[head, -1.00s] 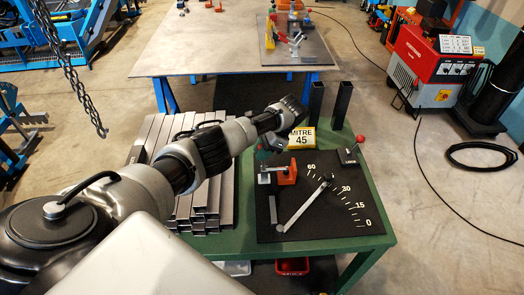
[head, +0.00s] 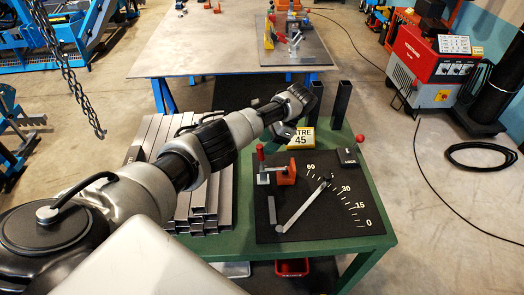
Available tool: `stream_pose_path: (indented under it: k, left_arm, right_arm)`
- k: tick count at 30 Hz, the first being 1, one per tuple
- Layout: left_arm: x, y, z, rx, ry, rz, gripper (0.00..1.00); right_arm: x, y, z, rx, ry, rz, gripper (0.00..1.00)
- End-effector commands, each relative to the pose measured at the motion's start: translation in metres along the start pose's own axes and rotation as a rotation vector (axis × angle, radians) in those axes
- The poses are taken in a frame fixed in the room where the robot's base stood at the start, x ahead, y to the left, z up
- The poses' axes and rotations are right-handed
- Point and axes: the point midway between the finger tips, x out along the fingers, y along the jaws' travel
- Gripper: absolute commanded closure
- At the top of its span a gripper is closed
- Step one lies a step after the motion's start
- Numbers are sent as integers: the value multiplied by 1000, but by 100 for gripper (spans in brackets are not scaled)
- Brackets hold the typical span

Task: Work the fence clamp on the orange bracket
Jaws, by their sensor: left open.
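The orange bracket (head: 287,174) stands at the upper left of the black mitre plate (head: 325,215) on the green table. Beside its left side is the fence clamp (head: 263,176), whose lever stands about upright with a red grip (head: 260,152) on top. My left arm reaches in from the left over the steel tubes. My left gripper (head: 282,133) is open, beyond and above the bracket and clear of the red grip. Its fingers are dark and small, partly lost against the background. My right gripper does not show.
A lock block (head: 349,160) sits at the plate's upper right. Stacked steel tubes (head: 205,205) lie left.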

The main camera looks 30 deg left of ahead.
Motion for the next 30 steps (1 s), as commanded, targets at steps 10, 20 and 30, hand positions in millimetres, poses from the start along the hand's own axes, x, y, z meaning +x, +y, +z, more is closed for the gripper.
stream_pose_path:
  k: [10,20,30]
  left_arm:
    - [-62,0,0,0,0,0,52]
    - [-70,0,-1,0,-1,0,52]
    - [-67,2,-3,4,0,-1,52]
  right_arm:
    - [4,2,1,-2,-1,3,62]
    - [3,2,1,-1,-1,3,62]
    - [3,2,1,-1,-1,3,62]
